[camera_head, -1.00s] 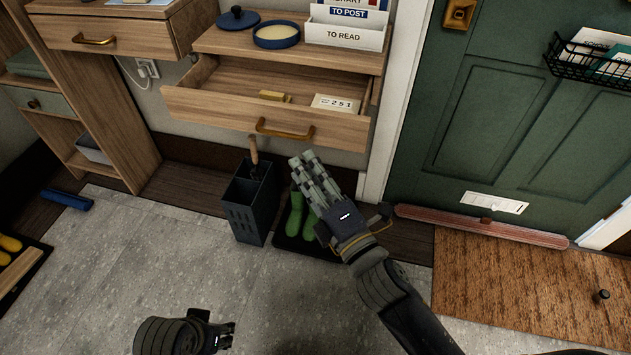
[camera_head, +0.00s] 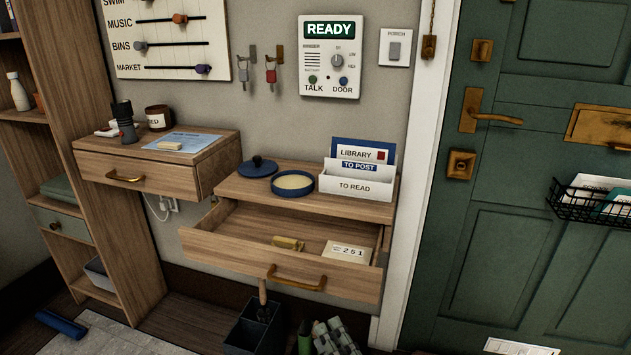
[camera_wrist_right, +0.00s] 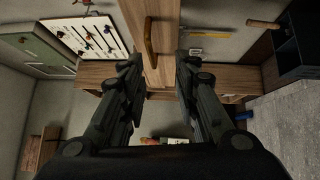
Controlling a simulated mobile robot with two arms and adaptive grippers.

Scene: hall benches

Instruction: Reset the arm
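My right gripper (camera_head: 335,325) shows at the bottom edge of the head view, only its fingers in sight. It is below and a little right of the brass handle (camera_head: 297,278) of the open drawer (camera_head: 225,252). In the right wrist view its two dark fingers (camera_wrist_right: 160,63) stand apart with nothing held between them. The wooden drawer front (camera_wrist_right: 158,15) and its handle (camera_wrist_right: 149,38) show beyond the gap. My left gripper is out of view.
A dark blue bin (camera_head: 250,335) stands below the drawer, beside a green boot (camera_head: 305,338). The green door (camera_head: 520,230) is at the right.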

